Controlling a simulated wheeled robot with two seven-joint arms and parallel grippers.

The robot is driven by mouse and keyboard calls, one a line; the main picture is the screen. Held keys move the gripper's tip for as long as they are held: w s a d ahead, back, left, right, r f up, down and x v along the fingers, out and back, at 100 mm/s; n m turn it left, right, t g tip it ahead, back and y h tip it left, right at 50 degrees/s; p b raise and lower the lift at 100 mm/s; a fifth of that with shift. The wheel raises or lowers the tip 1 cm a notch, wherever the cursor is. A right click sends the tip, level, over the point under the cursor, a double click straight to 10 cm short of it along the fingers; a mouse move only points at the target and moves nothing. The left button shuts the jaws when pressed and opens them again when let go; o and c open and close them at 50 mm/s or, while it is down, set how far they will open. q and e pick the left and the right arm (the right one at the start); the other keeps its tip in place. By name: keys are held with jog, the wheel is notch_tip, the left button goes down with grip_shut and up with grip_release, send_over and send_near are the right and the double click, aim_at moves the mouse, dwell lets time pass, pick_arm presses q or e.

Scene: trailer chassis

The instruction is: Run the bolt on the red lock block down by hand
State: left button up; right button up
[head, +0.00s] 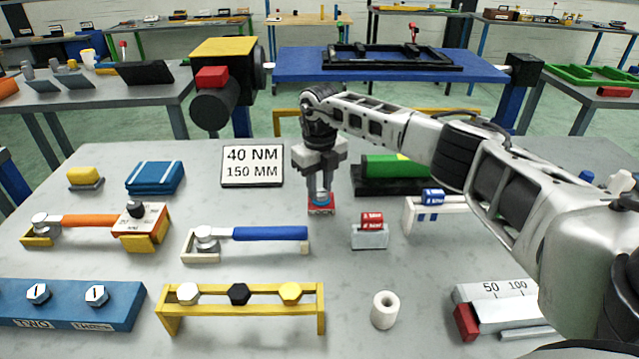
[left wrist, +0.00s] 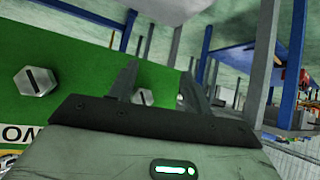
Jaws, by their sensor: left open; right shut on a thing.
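The red lock block (head: 320,209) sits on the grey table near its middle, below the sign. My right gripper (head: 320,190) comes straight down over it and is shut on the bolt (head: 321,196) at the block's top. The fingers hide most of the bolt, and how far it sits in the block cannot be told. The left arm does not show in the head view.
A "40 NM 150 MM" sign (head: 252,166) stands behind left.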

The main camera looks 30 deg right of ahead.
aim_at(320, 191)
jog(key=shift+w+d+r, duration=0.15)
jog(key=shift+r, duration=0.2)
jog(key=o, duration=0.8)
jog(key=shift+o, duration=1)
jog(key=shift+f, duration=0.1)
notch_tip(320, 191, up, 16)
jog(key=b, duration=0.2)
jog(key=shift+s, duration=0.2)
jog(key=shift+f, duration=0.1)
